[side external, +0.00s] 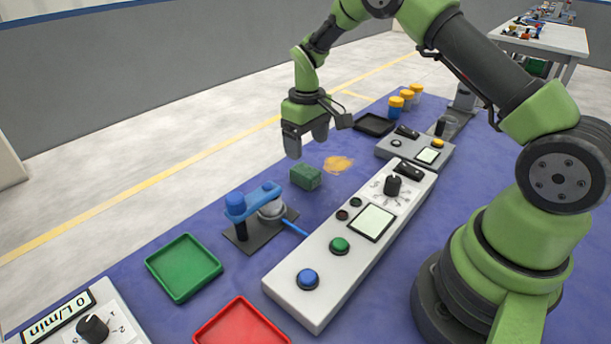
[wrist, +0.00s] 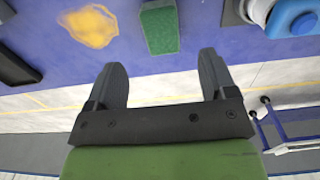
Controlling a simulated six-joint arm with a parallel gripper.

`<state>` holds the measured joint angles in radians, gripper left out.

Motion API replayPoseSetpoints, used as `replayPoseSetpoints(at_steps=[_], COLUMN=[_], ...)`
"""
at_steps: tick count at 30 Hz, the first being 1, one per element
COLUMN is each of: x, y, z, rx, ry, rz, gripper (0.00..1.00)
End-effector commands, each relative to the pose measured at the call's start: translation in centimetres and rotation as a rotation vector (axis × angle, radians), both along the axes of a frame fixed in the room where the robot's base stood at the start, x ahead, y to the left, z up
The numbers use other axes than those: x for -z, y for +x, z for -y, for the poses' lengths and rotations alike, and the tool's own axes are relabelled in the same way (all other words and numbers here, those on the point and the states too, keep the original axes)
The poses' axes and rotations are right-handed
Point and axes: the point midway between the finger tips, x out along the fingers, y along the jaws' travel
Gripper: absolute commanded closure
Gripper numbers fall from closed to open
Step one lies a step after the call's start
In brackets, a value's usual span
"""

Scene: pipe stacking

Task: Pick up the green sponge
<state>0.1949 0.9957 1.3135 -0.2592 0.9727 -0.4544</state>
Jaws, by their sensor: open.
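The green sponge (side external: 306,177) is a small dark green block lying on the blue table top, left of the long control box. My gripper (side external: 306,148) is open and empty, in the air above the sponge. In the wrist view the sponge (wrist: 161,27) lies ahead of my gripper (wrist: 164,68), at the top edge, in line with the gap between the two fingers. The fingers do not touch it.
A yellow stain (side external: 339,164) is on the table beside the sponge. A blue-handled valve (side external: 255,204) stands close to it on the other side. The long grey control box (side external: 352,243) lies to the right. A green tray (side external: 184,267) and red tray (side external: 241,326) are nearer the camera.

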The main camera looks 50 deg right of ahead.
Motion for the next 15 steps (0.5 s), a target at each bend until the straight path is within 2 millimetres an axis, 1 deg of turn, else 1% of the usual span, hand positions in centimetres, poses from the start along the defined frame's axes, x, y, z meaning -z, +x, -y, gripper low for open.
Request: replayPoseSetpoints(at_steps=[1,3,8,11,15], x=[0.9,1.8,3.1,4.3,6.6], y=[-0.1,-0.1,-0.1,-0.2,-0.3], z=[0.0,0.0,-0.1,-0.1,-0.2], rx=[0.000,0.000,0.001,0.000,0.002], ry=[0.001,0.001,0.001,0.001,0.001], rz=[-0.005,-0.003,-0.002,-0.004,-0.002], gripper=[0.22,0.22,0.22,0.22,0.22])
